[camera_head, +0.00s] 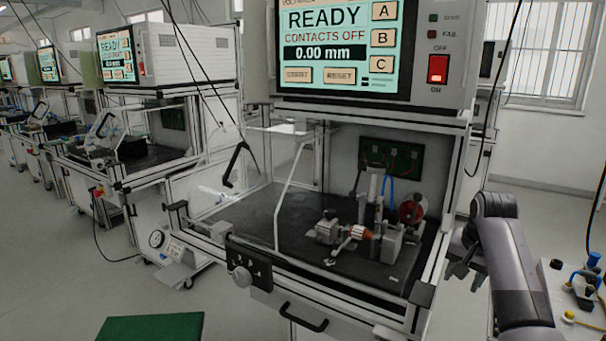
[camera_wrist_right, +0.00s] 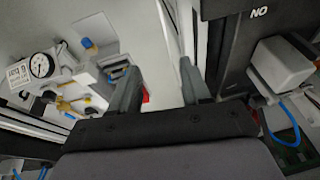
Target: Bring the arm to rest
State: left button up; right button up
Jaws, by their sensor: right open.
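My right arm (camera_head: 515,265) comes in from the lower right in the head view. Its gripper (camera_head: 461,272) is beside the right front post of the test bench, outside the bench frame. In the right wrist view the two fingers of the right gripper (camera_wrist_right: 161,88) are apart with nothing between them. My left gripper is not in the head view. The test bench (camera_head: 345,245) has a dark work surface with a fixture and a stator with orange-red windings (camera_head: 361,232) on it. Its screen (camera_head: 337,45) reads READY, CONTACTS OFF, 0.00 mm.
A red switch (camera_head: 438,68) is on the bench's upper panel. A green mat (camera_head: 150,327) lies at the lower left. A side unit with blue and yellow fittings (camera_head: 578,290) stands at the right edge. A pressure gauge (camera_wrist_right: 41,65) shows in the wrist view. More benches stand left.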

jog(key=s+a+f+n+h, duration=0.15)
jog(key=s+f+n, duration=0.35)
jog(key=s+f, duration=1.2)
jog(key=s+a+r+n+y, duration=0.15)
jog(key=s+a, duration=0.25)
jog(key=s, duration=0.7)
jog(key=s+a+r+n+y, duration=0.1)
jog(key=s+a+n, duration=0.3)
jog(key=s, duration=0.7)
jog(key=w+a+f+t+y+p, duration=0.1)
jog(key=w+a+f+t+y, duration=0.1)
jog(key=w+f+t, duration=0.4)
jog(key=shift+w+a+f+m+t, duration=0.15)
jog(key=shift+a+f+m+t, duration=0.45)
jog(key=shift+f, duration=0.7)
jog(key=shift+a, duration=0.1)
